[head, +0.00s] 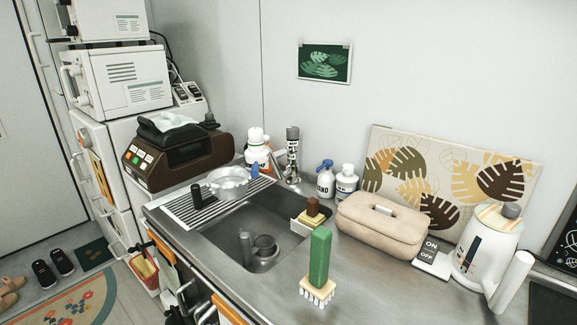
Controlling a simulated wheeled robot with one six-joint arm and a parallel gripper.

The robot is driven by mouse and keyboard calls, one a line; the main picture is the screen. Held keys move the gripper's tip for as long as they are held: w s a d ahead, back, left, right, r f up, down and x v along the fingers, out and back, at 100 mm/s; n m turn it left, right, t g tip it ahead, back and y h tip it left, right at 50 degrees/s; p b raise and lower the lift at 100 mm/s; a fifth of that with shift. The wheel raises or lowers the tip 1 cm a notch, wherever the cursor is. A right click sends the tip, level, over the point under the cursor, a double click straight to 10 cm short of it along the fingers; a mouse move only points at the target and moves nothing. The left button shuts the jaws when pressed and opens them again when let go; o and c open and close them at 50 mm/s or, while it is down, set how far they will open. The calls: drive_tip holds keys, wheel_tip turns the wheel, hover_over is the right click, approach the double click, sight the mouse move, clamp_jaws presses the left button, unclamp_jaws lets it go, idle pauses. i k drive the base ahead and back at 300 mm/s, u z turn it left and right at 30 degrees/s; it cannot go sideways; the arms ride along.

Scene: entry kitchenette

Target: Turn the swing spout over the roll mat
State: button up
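The roll mat (179,212), a rack of thin slats, lies across the left end of the steel sink (226,232). A metal pan or strainer (228,183) and a dark cylinder (196,192) stand on it. A small chrome tap (292,179) stands behind the sink, right of the mat, in front of a dark labelled can. Its swing spout is small and hard to make out among the bottles, so I cannot tell exactly where it points. My gripper is not in view.
A white bottle with an orange label (257,154) stands left of the tap; two pump bottles (335,183) stand right. A sponge holder (309,217) sits on the sink's right rim. A green-handled brush (319,265), beige case (381,223) and kettle (483,250) occupy the right counter.

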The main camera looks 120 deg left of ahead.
sight(256, 151)
drive_tip(key=u, duration=0.8)
drive_tip(key=k, duration=1.5)
drive_tip(key=u, duration=1.8)
drive_tip(key=i, duration=0.4)
